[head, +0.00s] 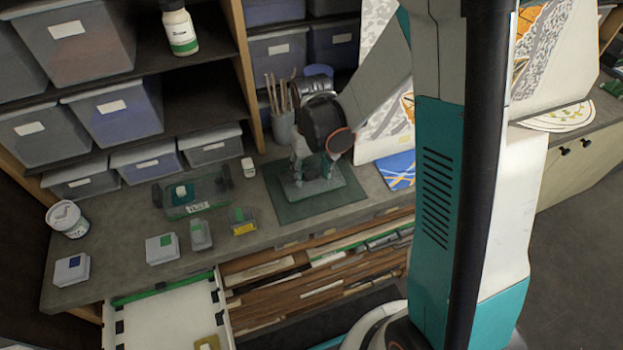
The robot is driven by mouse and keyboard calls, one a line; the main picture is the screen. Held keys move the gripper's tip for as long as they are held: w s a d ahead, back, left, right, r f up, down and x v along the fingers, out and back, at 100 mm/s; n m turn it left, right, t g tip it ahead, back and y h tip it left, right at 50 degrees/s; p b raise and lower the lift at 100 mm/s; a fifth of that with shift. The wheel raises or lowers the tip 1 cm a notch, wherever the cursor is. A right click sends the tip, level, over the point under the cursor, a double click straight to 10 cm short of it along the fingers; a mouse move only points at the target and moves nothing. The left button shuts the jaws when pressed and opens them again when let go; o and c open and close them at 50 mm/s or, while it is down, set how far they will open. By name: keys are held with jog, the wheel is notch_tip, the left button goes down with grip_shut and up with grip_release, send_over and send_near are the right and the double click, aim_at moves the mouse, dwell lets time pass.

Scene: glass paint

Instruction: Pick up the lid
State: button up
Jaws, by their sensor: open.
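My gripper (314,170) points down over the dark green mat (287,213) on the workbench. Its fingers are apart, close above or around a grey, glassy item (320,187) lying on the mat. The gripper hides part of this item, so I cannot tell for certain that it is the lid or whether the fingers touch it. A clear, green-tinted box (212,187) with dark clips stands to the left of the mat.
Small jars (200,236) and boxes (162,248) stand along the bench front. A brush pot (283,128) stands behind the mat, and a white tub (68,220) at far left. Shelves with bins (115,108) rise behind. An open drawer (165,318) juts out below.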

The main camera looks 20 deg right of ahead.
jog(key=c, duration=1.1)
jog(key=shift+c, duration=0.2)
jog(key=shift+r, duration=0.15)
